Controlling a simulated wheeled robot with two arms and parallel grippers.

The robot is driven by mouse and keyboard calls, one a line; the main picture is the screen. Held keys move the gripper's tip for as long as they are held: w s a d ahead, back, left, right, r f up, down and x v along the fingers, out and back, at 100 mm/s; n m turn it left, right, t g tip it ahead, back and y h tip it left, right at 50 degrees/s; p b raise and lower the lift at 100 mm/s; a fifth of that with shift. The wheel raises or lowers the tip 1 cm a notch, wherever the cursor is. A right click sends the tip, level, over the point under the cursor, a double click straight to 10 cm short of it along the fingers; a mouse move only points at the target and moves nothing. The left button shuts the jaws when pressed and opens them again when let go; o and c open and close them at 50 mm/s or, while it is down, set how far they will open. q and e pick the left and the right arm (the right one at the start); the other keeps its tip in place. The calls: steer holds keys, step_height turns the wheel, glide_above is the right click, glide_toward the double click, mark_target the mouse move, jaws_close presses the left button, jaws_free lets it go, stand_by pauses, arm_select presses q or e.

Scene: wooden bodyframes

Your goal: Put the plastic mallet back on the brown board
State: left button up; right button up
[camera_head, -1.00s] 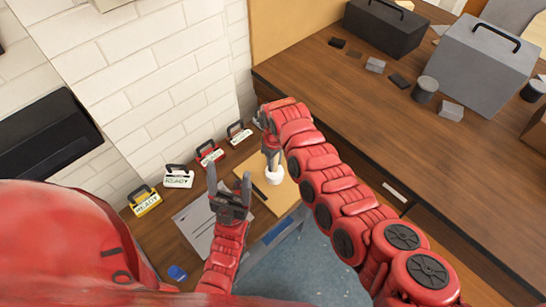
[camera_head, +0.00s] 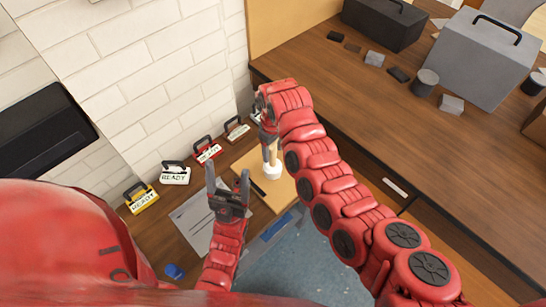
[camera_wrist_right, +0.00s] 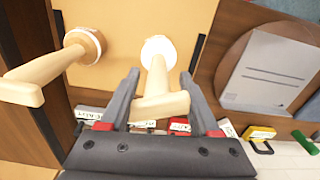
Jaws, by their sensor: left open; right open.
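The plastic mallet (camera_head: 272,170) has a white head and a tan handle. In the head view it appears upright, head down, over the tan-brown board (camera_head: 280,193). In the right wrist view its white head (camera_wrist_right: 158,47) is against the board (camera_wrist_right: 125,20), and its tan handle points toward the camera. My right gripper (camera_head: 268,135) is open just above it. Its two fingers (camera_wrist_right: 160,90) lie on either side of the handle, with gaps showing. My left gripper (camera_head: 229,183) is open and empty, left of the board.
A second tan mallet-like piece (camera_wrist_right: 50,68) stands left in the wrist view. Several small READY-type cases (camera_head: 175,173) line the wall. A paper sheet (camera_head: 198,220) lies left of the board. Grey boxes (camera_head: 485,60) stand on the right-hand counter (camera_head: 400,120).

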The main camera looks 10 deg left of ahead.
step_height(320, 180, up, 7)
steer(key=shift+w+d+f+b, duration=0.1)
steer(key=shift+w+b, duration=0.05)
steer(key=shift+b, duration=0.65)
steer(key=shift+r, duration=0.55)
